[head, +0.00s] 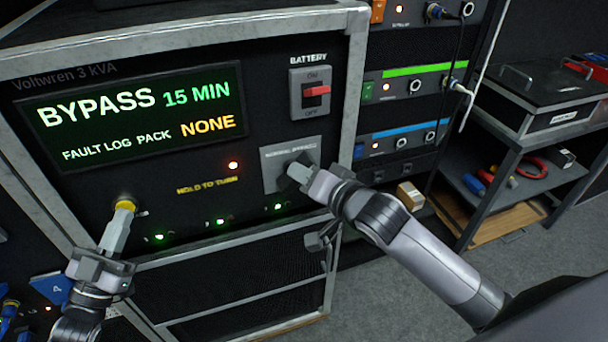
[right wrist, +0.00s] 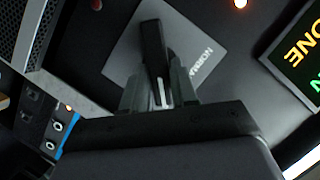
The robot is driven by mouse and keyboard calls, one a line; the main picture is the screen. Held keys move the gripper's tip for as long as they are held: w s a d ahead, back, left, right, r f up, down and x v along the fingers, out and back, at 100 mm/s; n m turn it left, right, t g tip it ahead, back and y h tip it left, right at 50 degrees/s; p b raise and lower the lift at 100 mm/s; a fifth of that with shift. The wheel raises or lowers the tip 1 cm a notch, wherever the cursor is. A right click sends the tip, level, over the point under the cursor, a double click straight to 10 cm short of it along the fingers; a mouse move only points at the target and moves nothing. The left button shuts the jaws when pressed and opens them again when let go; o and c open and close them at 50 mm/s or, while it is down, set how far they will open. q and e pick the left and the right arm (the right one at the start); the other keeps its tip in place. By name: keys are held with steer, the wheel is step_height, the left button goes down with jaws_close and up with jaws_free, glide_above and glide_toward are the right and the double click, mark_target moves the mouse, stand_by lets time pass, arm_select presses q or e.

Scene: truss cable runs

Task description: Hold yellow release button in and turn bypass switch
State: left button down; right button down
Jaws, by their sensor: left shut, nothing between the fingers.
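The yellow release button (head: 126,205) sits on the black front panel at lower left. My left gripper (head: 122,212) is shut and empty, its fingertips against the button and hiding part of it. The bypass switch (head: 293,178) is a black handle on a grey plate marked NORMAL BYPASS; it also shows in the right wrist view (right wrist: 153,45). My right gripper (head: 302,176) has a finger on each side of the handle, shut on it. The display (head: 140,115) reads BYPASS 15 MIN, FAULT LOG PACK NONE.
A red battery switch (head: 316,92) sits above the bypass plate. Grey floor is free at lower right.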

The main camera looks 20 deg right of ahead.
steer(key=shift+a+n+h, duration=0.4)
steer(key=shift+n+h, duration=0.95)
steer(key=shift+n, duration=0.7)
steer(key=shift+a+n+h, duration=0.35)
steer(key=shift+n+h, duration=0.95)
steer(key=shift+n, duration=0.7)
steer(key=shift+a+n+h, duration=0.4)
steer(key=shift+n+h, duration=0.95)
steer(key=shift+n, duration=0.7)
steer(key=c, duration=1)
jaws_free()
steer(key=shift+o, duration=0.2)
step_height(320, 180, up, 10)
